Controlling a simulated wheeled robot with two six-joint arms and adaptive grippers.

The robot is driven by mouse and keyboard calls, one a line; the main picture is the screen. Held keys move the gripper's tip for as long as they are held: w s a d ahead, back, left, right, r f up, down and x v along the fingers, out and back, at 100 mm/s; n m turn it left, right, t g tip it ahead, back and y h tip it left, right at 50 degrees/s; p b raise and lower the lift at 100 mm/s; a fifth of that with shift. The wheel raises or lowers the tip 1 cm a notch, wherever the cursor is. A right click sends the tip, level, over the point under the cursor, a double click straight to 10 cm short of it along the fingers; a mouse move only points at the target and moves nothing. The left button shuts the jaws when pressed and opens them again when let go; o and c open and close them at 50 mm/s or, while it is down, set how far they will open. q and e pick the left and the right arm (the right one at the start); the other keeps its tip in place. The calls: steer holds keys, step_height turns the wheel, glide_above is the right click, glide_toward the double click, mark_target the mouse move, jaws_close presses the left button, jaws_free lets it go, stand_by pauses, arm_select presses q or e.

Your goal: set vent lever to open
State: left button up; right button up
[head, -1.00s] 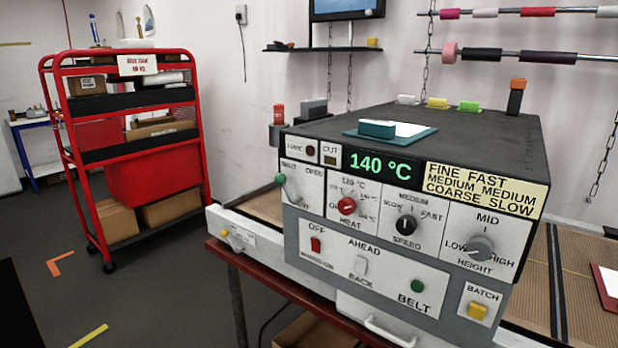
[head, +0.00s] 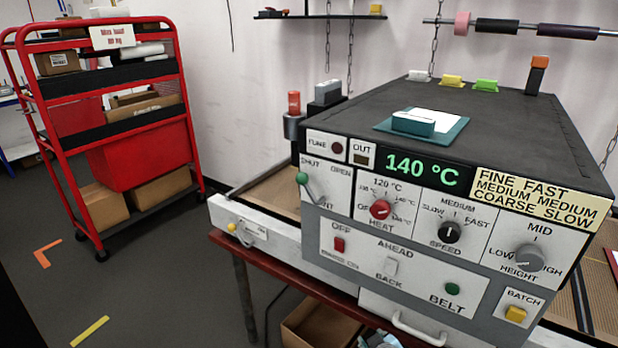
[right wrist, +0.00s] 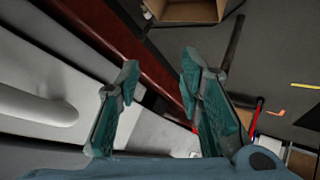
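The vent lever (head: 312,188) is on the left of the machine's front panel in the head view. Its green knob (head: 302,178) points up and left, beside the SHUT label; the OPEN label (head: 340,170) is to the right. In the right wrist view my right gripper (right wrist: 160,78) is open, with two teal-padded fingers apart and nothing between them. It is low, near the red table edge, well below the lever. A small grey and teal tip at the bottom edge of the head view seems to be part of it. My left gripper is not in view.
The machine (head: 470,140) has HEAT (head: 380,210), SPEED (head: 449,232) and HEIGHT knobs close right of the lever. A drawer handle (head: 418,330) juts out below. A cardboard box (head: 322,326) is under the table. A red cart (head: 140,165) stands left; floor between is clear.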

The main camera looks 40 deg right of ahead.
steer(key=w+a+r+t+p, duration=0.1)
steer(key=w+a+r+t, duration=0.2)
steer(key=r, duration=1)
steer(key=w+a+r+m+t+p, duration=0.1)
steer(key=w+a+r+t, duration=0.2)
steer(key=r, duration=1.1)
steer(key=w+a+r+t+p, duration=0.1)
steer(key=w+a+r+t, duration=0.2)
steer(key=r, duration=1)
steer(key=b, duration=0.1)
glide_toward(305, 182)
steer(key=shift+t+y, duration=0.3)
steer(key=shift+y, duration=0.1)
steer(key=x, duration=0.9)
steer(key=shift+w+d, duration=0.15)
steer(key=shift+d, duration=0.1)
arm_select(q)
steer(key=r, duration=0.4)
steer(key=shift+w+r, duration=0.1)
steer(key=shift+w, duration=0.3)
arm_select(e)
steer(key=shift+d+f, duration=0.1)
steer(key=shift+c, duration=0.5)
jaws_close()
